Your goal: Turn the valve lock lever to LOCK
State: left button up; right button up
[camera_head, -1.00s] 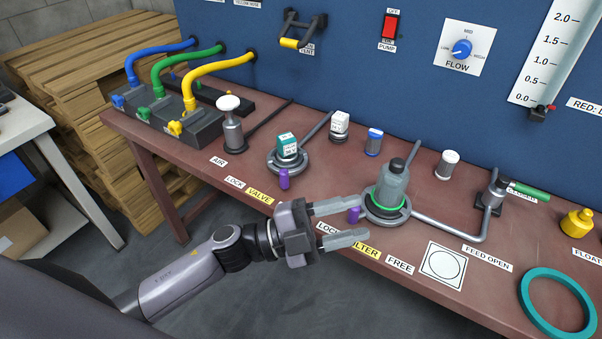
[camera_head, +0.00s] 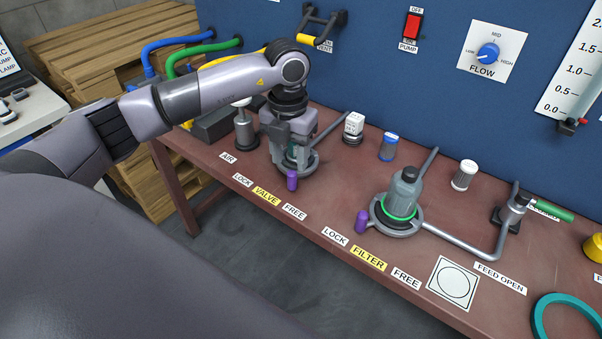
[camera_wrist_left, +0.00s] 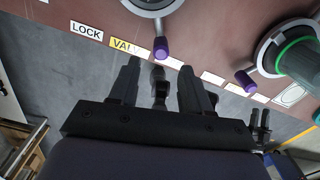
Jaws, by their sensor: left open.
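The valve (camera_head: 309,163) has a grey ring base and a teal-and-white body, mostly hidden behind my left gripper in the head view. Its purple-tipped lock lever (camera_head: 292,181) sticks out toward the front edge, above the VALVE and FREE labels. The LOCK label (camera_head: 243,180) lies to its left. My left gripper (camera_head: 290,146) points down over the valve, open. In the left wrist view the purple lever tip (camera_wrist_left: 161,48) shows beyond and between the open fingers (camera_wrist_left: 160,72); I see no grip on it.
A filter (camera_head: 403,193) with its own purple lever (camera_head: 362,222) stands to the right. A grey air post (camera_head: 244,130) stands left of the valve. A white-capped jar (camera_head: 464,175) and a blue-capped jar (camera_head: 389,147) stand behind. The blue panel (camera_head: 380,80) closes off the back.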

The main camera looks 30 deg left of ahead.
aim_at(291, 172)
pick_arm(q)
jog(key=shift+w+f+p, duration=0.15)
jog(key=shift+f+p, duration=0.05)
jog(key=shift+f, duration=1.65)
jog(key=shift+w+f+p, duration=0.1)
jog(key=shift+f+p, duration=0.05)
jog(key=shift+f, duration=1.65)
grip_shut()
